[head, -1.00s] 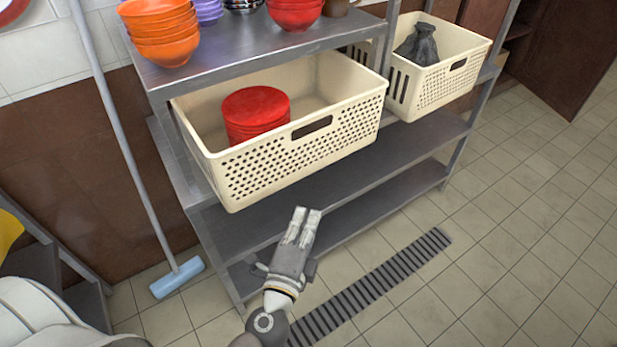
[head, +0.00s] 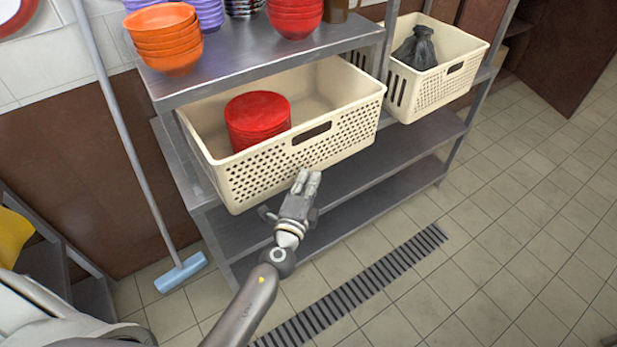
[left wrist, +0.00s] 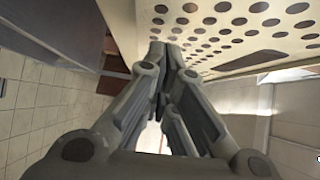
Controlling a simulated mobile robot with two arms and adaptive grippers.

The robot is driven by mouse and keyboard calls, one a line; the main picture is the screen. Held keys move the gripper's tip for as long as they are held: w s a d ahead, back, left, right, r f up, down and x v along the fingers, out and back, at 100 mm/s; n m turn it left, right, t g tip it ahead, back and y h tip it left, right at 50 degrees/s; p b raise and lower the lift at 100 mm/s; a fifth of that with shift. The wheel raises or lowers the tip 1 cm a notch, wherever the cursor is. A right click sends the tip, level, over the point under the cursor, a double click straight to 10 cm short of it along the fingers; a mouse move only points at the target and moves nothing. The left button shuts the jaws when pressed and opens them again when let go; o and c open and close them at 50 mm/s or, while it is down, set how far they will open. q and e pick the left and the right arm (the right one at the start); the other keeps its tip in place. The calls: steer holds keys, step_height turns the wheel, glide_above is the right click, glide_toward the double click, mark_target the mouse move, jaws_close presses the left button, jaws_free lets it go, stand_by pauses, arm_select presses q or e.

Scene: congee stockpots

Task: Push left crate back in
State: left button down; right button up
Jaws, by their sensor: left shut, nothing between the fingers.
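The left crate (head: 245,185), cream with a perforated front and a slot handle, sticks out over the front edge of its shelf. Red stacked plates or lids (head: 257,120) lie inside it. My left gripper (head: 307,176) is shut and empty, with its fingertips at the lower part of the crate's front face. I cannot tell whether they touch it. In the left wrist view the shut fingers (left wrist: 160,60) point ahead beside the crate's perforated wall (left wrist: 230,35). My right gripper is not in view.
A second cream crate (head: 432,95) with a dark bag stands to the right. Orange bowls (head: 165,40) and red bowls (head: 294,18) stand on the shelf above. A blue squeegee (head: 180,273) leans at the left. The tiled floor in front is clear around a drain grate (head: 350,295).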

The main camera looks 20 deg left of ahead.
arm_select(q)
steer(key=w+a, duration=0.4)
steer(key=w+a+b, duration=0.1)
steer(key=w+a, duration=0.3)
steer(key=a, duration=0.1)
steer(key=shift+s+d, duration=0.1)
stand_by(0.4)
